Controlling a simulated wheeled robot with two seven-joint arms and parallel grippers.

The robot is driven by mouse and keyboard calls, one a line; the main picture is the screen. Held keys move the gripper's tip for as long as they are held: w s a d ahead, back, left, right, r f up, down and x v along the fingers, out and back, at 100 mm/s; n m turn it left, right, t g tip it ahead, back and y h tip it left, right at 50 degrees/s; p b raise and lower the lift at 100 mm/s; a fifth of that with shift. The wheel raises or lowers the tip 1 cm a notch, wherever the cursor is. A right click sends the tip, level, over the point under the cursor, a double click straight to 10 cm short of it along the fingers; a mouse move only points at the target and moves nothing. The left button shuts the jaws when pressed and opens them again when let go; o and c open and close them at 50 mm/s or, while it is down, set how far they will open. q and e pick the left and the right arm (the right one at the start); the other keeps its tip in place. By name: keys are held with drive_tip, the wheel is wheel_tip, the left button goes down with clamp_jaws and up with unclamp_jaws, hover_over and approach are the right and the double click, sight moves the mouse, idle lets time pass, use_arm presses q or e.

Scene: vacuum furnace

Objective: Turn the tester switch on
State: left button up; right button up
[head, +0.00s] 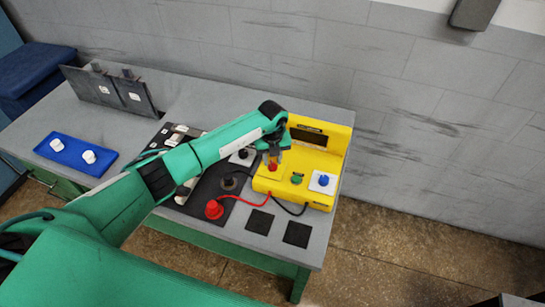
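The yellow tester (318,162) stands at the right end of the grey table, with a dark display on its upright back. Its front carries a red piece, a green piece (296,179) and a blue knob (324,180) on a white plate. I cannot tell for sure which part is the switch. My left gripper (273,157) points down over the tester's left part, just above or at the red piece (272,167). Its fingers are small and partly hidden by the wrist, so their opening is unclear. My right gripper is not in view.
A red cable and a black cable run from the tester to the dark mat (228,208), near a red plug (214,209). Two black squares (260,222) lie in front.

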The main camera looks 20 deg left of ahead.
use_arm(q)
drive_tip(key=shift+f, duration=0.9)
drive_tip(key=shift+c, duration=0.2)
clamp_jaws()
drive_tip(key=shift+f+m+b, duration=0.1)
drive_tip(key=shift+m+b, duration=0.4)
drive_tip(key=shift+b, duration=0.15)
drive_tip(key=m+b, duration=0.8)
drive_tip(key=b, duration=0.2)
drive_tip(key=shift+w+f+b, duration=0.1)
drive_tip(key=shift+b, duration=0.2)
drive_tip(key=shift+r+m+b, duration=0.25)
drive_tip(key=shift+m+b, duration=1.25)
